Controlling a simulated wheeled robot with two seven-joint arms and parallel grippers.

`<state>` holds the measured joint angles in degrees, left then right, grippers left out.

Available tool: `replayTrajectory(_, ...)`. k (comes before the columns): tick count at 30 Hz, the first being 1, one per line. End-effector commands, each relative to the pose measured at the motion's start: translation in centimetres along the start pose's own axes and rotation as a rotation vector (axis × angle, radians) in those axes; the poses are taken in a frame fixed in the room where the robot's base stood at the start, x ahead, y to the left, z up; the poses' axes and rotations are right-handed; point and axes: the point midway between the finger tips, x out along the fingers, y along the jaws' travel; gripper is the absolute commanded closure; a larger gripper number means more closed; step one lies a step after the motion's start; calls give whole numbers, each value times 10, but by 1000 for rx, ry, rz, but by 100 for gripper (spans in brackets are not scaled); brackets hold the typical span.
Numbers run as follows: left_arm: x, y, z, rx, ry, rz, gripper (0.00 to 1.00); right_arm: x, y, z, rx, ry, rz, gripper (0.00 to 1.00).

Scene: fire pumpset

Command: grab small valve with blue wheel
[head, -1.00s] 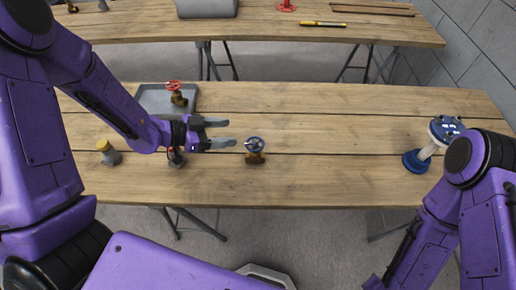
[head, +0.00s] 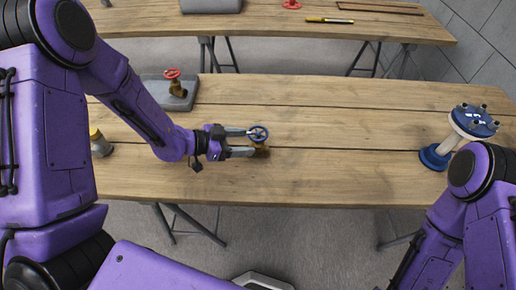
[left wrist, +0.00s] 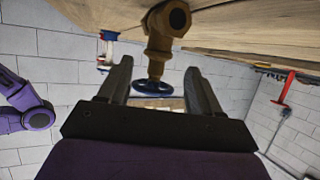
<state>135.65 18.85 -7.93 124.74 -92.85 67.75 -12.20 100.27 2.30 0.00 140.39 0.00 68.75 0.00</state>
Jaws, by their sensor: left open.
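The small brass valve with the blue wheel (head: 258,133) stands on the near wooden table, around the middle. My left gripper (head: 249,143) is open, with one fingertip on each side of the valve just below its wheel in the head view. In the left wrist view the picture is upside down; the blue wheel (left wrist: 152,87) and the brass body (left wrist: 160,45) show between and beyond the two open fingers (left wrist: 158,80). I cannot tell whether the fingers touch the valve. My right gripper is out of view; only my right arm shows.
A red-wheeled valve (head: 174,84) stands on a grey tray (head: 155,90) at the back left. A yellow-capped fitting (head: 99,143) is at the left, partly behind my arm. A blue and white flanged pipe (head: 447,145) stands at the right. The table's middle right is clear.

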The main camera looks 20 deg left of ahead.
Motion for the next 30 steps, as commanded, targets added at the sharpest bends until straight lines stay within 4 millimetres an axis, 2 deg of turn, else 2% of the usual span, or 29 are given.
replayTrajectory(6,35,4,-5,-1,-1,3,36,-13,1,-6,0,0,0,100)
replayTrajectory(9,49,3,-3,-1,-1,1,36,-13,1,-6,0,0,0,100)
replayTrajectory(17,55,3,-2,0,0,0,36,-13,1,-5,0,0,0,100)
replayTrajectory(23,54,3,-3,0,1,0,98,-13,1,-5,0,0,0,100)
replayTrajectory(24,54,3,-3,0,1,0,100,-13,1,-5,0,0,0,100)
replayTrajectory(30,54,2,-4,1,3,-1,100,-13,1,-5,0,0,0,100)
